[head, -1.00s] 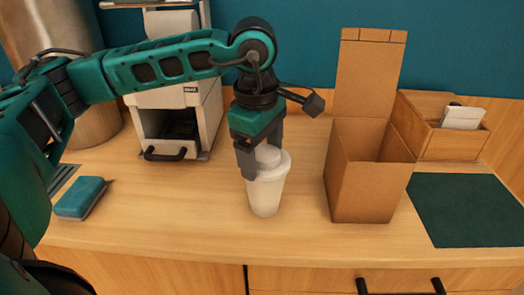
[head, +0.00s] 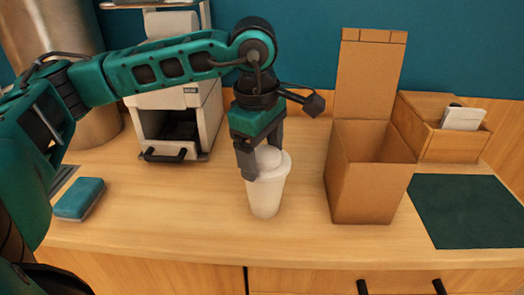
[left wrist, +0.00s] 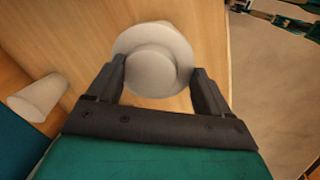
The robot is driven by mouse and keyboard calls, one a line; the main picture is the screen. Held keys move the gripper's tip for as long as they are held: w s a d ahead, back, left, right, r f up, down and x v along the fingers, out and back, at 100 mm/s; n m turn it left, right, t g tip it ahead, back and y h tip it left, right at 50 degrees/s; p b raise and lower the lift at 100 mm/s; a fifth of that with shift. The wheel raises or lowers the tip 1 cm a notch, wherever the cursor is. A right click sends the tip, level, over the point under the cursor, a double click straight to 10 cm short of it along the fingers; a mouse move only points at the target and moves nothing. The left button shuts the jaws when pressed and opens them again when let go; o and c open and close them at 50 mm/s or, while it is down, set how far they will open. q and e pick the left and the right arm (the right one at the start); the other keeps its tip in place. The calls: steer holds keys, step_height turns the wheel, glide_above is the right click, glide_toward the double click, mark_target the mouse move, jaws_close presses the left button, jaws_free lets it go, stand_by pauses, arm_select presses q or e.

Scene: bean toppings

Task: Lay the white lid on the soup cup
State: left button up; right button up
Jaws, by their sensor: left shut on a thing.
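The white lid (head: 268,158) has a raised round middle. My left gripper (head: 259,158) is shut on the raised part from above. The lid lies level at the mouth of the white soup cup (head: 266,196), which stands upright on the counter. I cannot tell whether a thin gap is left between the lid and the cup's rim. In the left wrist view, the lid (left wrist: 152,62) shows between the two fingers (left wrist: 159,80) and hides the cup below it. My right gripper is not in view.
An open cardboard box (head: 365,185) stands right of the cup. A dark green mat (head: 468,210) and wooden organizer (head: 455,144) are farther right. A sponge (head: 80,198) and coffee machine (head: 178,125) are left. A pale tapered thing (left wrist: 40,97) shows in the left wrist view.

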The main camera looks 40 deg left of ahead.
arm_select(q)
steer(key=shift+f+b, duration=0.45)
steer(key=shift+b, duration=0.25)
stand_by(0.7)
steer(key=o, duration=0.9)
steer(key=shift+r, duration=0.15)
steer(key=shift+r+p, duration=2.3)
steer(key=shift+r, duration=1.15)
